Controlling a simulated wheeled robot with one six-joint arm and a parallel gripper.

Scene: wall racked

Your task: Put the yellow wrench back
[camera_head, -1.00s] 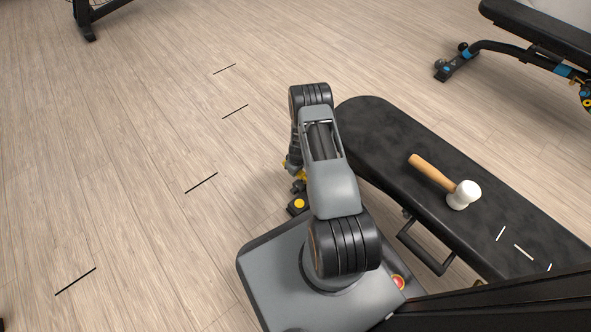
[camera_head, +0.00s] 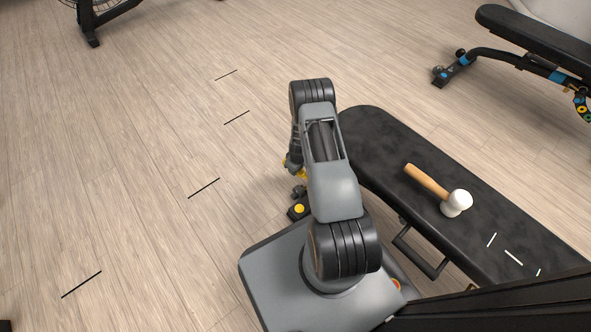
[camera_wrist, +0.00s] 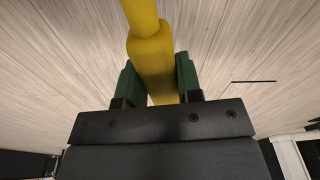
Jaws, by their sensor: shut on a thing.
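The yellow wrench (camera_wrist: 151,62) is between the green-padded fingers of my gripper (camera_wrist: 158,80) in the wrist view. The gripper is shut on its thick yellow part, and a narrower part runs off the top edge. Its ends are out of the wrist view. In the head view my arm hides most of the gripper, and only a small bit of yellow (camera_head: 302,174) shows beside the arm, over the floor. I see no rack or holder for the wrench in these frames.
A black padded bench (camera_head: 378,130) stands close to the right of my arm. A mallet (camera_head: 430,184) with a wooden handle and white head lies on it. Another bench (camera_head: 535,40) stands at the upper right. The wooden floor (camera_head: 130,150) to the left is open.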

